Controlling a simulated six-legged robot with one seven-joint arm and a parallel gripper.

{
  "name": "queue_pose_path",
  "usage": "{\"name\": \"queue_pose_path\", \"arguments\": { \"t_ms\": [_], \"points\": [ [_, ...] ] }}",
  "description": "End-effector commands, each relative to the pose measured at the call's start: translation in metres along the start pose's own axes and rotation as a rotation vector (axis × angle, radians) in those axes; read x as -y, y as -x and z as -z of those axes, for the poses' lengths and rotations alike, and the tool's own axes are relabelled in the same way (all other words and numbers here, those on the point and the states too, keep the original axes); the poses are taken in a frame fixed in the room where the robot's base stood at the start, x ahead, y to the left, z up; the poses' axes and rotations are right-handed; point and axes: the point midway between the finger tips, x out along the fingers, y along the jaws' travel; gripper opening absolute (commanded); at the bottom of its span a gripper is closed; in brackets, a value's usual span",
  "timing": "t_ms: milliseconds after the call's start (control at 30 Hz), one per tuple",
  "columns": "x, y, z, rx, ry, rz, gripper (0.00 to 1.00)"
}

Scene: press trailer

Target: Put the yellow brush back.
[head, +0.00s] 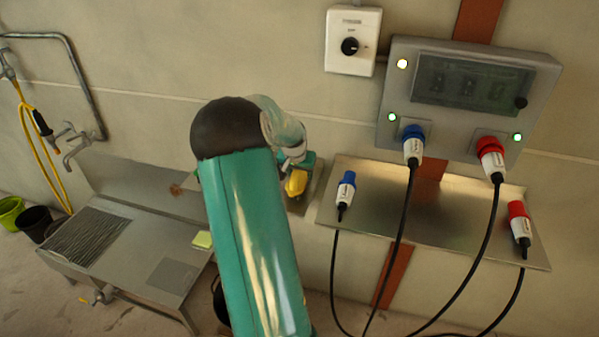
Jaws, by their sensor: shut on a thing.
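The yellow brush (296,183) shows as a small yellow shape just below my gripper (294,166), near the middle of the head view. My gripper is shut on it; the fingers are small and partly hidden behind my own arm. The brush is in front of or over the left end of the metal shelf area, and I cannot tell whether it touches anything there. The rest of the brush is hidden or too small to make out.
A metal shelf (440,222) holds a blue plug (346,190) and a red plug (519,222) with hanging cables. A grey control box (455,60) is above. A steel sink bench (110,215) with a yellow-green sponge (202,240) stands left. Buckets (10,212) are on the floor.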

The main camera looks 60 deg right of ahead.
Motion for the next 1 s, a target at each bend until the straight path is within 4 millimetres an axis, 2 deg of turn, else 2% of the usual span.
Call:
{"name": "queue_pose_path", "arguments": {
  "t_ms": [267,300,400,767,867,1000],
  "points": [
    [0.000,-0.002,-0.001,0.000,-0.001,0.000,0.30],
    [0.000,-0.002,-0.001,0.000,-0.001,0.000,0.57],
    [0.000,-0.001,-0.001,0.000,-0.001,0.000,0.72],
    [0.000,0.004,0.001,-0.002,-0.001,0.001,0.72],
    [0.001,0.016,0.001,-0.003,-0.001,0.002,0.72],
    [0.001,0.043,0.001,-0.004,0.000,0.003,0.72]
  ]
}}
